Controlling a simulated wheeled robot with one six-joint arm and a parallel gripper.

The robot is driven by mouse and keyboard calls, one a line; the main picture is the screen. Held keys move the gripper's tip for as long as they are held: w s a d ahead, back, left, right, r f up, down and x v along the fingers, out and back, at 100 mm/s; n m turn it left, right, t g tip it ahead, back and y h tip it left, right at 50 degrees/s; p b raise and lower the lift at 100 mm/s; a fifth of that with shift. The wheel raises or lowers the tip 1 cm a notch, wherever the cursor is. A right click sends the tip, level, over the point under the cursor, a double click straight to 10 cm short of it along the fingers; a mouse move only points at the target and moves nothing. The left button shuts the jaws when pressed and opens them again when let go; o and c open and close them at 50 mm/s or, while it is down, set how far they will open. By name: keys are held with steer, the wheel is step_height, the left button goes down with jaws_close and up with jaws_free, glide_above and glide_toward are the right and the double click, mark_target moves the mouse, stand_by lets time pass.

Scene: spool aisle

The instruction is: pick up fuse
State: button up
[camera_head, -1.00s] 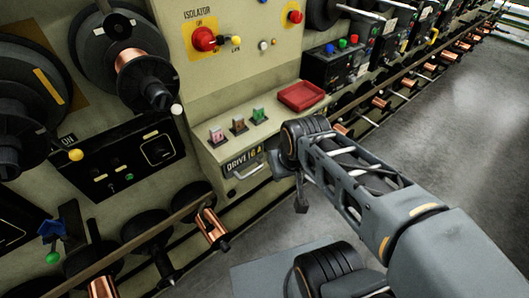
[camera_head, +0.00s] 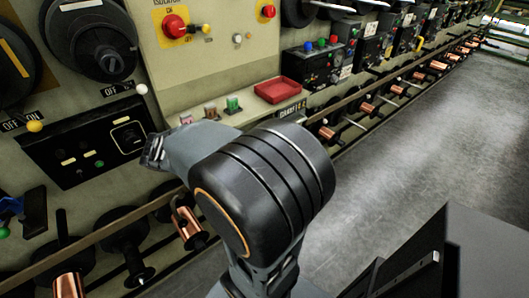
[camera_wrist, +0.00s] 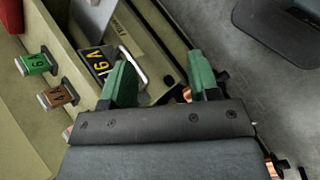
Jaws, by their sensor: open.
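Three fuses stand in a row on the cream ledge: a pink one (camera_head: 186,119), a brown one (camera_head: 211,111) and a green one (camera_head: 233,104). In the wrist view the green fuse (camera_wrist: 33,64) and the brown fuse (camera_wrist: 57,96) stand left of my gripper (camera_wrist: 160,82). A sliver of pink (camera_wrist: 67,132) shows at the gripper's edge; the rest is hidden. My gripper is open, its two green fingers apart with no fuse between them. They appear over the ledge's front, by a metal handle (camera_wrist: 133,66) and a black label (camera_wrist: 97,63).
A red tray (camera_head: 278,91) sits on the ledge right of the fuses. The isolator panel with a red knob (camera_head: 175,27) rises behind. A rail with copper spools (camera_head: 188,222) runs along the machine's front. Grey floor (camera_head: 400,150) is open at right.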

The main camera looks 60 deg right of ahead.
steer(key=d+f+n+g+h+b, duration=0.1)
steer(key=d+f+n+h+b, duration=0.1)
steer(key=d, duration=0.5)
steer(key=w+d+f+n+g+h+b, duration=0.1)
steer(key=d+f+n+h+b, duration=0.1)
steer(key=d, duration=0.6)
steer(key=w+d+f+n+g+h+b, duration=0.1)
steer(key=d+f+n+h+b, duration=0.1)
steer(key=d+n+h+b, duration=0.2)
steer(key=shift+d+f+h+b, duration=0.15)
steer(key=shift+d+h, duration=0.2)
steer(key=shift+d, duration=0.5)
steer(key=shift+d+f+h+b, duration=0.15)
steer(key=shift+d+h, duration=0.2)
steer(key=shift+d, duration=0.5)
steer(key=shift+b+x, duration=0.45)
steer(key=shift+x, duration=2.6)
jaws_close()
